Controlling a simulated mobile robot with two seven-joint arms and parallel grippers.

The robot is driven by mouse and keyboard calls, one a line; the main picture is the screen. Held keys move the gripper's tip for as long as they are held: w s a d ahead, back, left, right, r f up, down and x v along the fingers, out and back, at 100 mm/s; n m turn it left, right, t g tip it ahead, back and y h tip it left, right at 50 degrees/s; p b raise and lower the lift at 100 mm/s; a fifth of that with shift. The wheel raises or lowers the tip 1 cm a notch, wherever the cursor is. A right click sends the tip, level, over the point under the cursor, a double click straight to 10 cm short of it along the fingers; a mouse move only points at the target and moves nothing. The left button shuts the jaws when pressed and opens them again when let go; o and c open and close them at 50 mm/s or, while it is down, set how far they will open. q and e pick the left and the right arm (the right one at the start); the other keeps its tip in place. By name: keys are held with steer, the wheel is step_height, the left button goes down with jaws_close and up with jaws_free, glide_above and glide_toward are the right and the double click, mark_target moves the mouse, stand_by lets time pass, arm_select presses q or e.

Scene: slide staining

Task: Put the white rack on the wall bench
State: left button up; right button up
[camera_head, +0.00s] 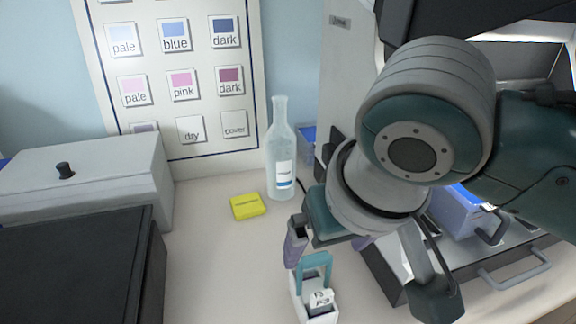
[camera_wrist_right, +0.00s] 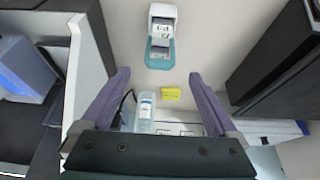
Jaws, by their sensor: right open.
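The white rack (camera_head: 301,303) with a teal handle (camera_head: 315,262) stands at the bottom middle of the head view, on a pale bench top (camera_head: 215,255) against the blue wall. A small white labelled piece sits in it. The rack also shows in the right wrist view (camera_wrist_right: 162,11), at the top centre, with its teal handle towards me. My right gripper (camera_head: 328,246) is open, its purple fingers apart and empty. In the right wrist view its fingertips (camera_wrist_right: 160,73) are on either side of the handle's line, just short of it. My left gripper is not in view.
A bottle (camera_head: 281,160) and a yellow block (camera_head: 248,206) stand behind the rack. A grey lidded box (camera_head: 90,175) and a black box (camera_head: 80,265) are at left. Equipment with metal handles (camera_head: 515,270) is at right. A colour chart (camera_head: 180,80) hangs behind.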

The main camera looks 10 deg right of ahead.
steer(key=v, duration=0.5)
steer(key=s+d+f, duration=0.2)
steer(key=s+d, duration=0.1)
steer(key=s, duration=0.5)
steer(key=s+d+f+n+g, duration=0.1)
steer(key=s+d+f, duration=0.1)
steer(key=s, duration=0.6)
steer(key=shift+d+f+n, duration=0.3)
steer(key=shift+d, duration=0.6)
